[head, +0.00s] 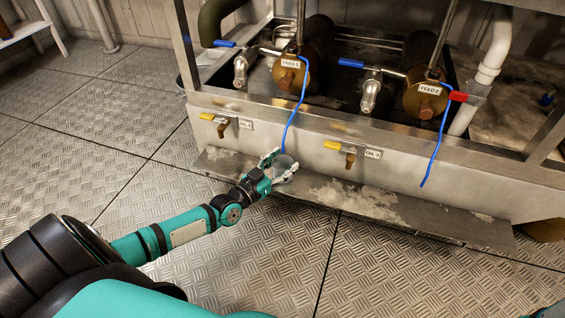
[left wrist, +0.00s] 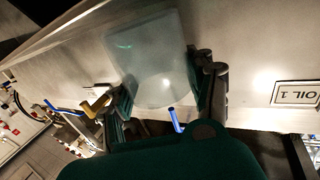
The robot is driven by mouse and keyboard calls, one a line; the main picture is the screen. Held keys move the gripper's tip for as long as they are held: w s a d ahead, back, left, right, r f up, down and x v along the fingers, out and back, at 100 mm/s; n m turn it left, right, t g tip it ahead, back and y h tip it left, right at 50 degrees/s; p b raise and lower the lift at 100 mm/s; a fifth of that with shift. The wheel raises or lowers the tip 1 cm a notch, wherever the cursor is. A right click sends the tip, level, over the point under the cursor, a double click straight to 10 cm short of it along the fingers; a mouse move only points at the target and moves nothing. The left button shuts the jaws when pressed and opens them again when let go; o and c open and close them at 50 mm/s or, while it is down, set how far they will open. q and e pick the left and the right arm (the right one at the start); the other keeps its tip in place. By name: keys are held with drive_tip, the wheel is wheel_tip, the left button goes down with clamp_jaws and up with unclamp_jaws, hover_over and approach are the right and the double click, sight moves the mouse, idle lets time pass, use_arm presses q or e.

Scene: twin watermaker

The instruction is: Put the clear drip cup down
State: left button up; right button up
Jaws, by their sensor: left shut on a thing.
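The clear drip cup (head: 286,164) is held in my left gripper (head: 276,169), in front of the tank's front panel. The gripper is shut on it, with a finger on each side. In the left wrist view the cup (left wrist: 158,55) is translucent and looks empty, between the two dark fingers of the left gripper (left wrist: 163,85). In the head view the cup overlaps the grey metal ledge (head: 345,198) along the foot of the tank. I cannot tell whether it touches the ledge. My right gripper is not in view.
The front panel carries two yellow-handled drain valves, OIL 1 (head: 220,125) and OIL 2 (head: 348,155). A blue cord (head: 290,122) hangs just above the cup, and another (head: 434,150) hangs farther right. The ledge has whitish stains and bare room. The tread-plate floor (head: 130,125) is clear.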

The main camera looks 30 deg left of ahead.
use_arm(q)
drive_tip(key=shift+f, duration=0.4)
drive_tip(key=o, duration=1.2)
drive_tip(key=shift+o, duration=0.2)
drive_tip(key=s+a, duration=0.1)
drive_tip(key=s, duration=1)
drive_tip(key=shift+s+a, duration=0.4)
